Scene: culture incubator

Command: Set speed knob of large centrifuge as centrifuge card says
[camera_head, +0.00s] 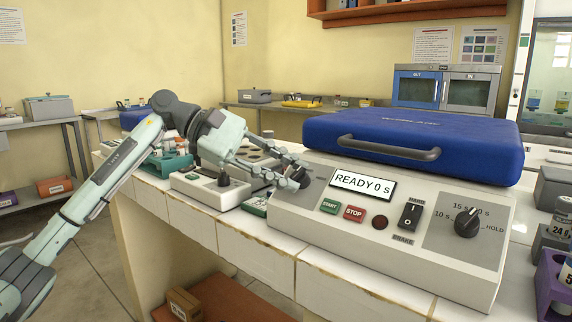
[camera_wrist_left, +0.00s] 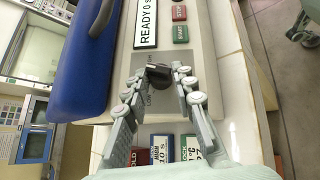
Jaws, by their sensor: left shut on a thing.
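The large centrifuge (camera_head: 400,235) has a blue lid (camera_head: 410,140) that is down, and a display reading "READY 0 s". Its dark speed knob (camera_head: 299,178) is at the left end of the front panel; in the left wrist view the knob (camera_wrist_left: 158,72) has "LOW" and "HIGH" marked beside it. My left gripper (camera_head: 296,174) is shut on this knob, one finger on each side. The knob's pointer setting cannot be read. Small cards lie beside the centrifuge, among them a blue one (camera_wrist_left: 163,150) with partly legible text.
The panel also holds a START button (camera_head: 330,207), a STOP button (camera_head: 354,214), a brake switch (camera_head: 410,216) and a timer knob (camera_head: 467,223). A smaller device (camera_head: 208,190) stands to the left, under my left arm. A purple rack (camera_head: 553,283) stands at the right.

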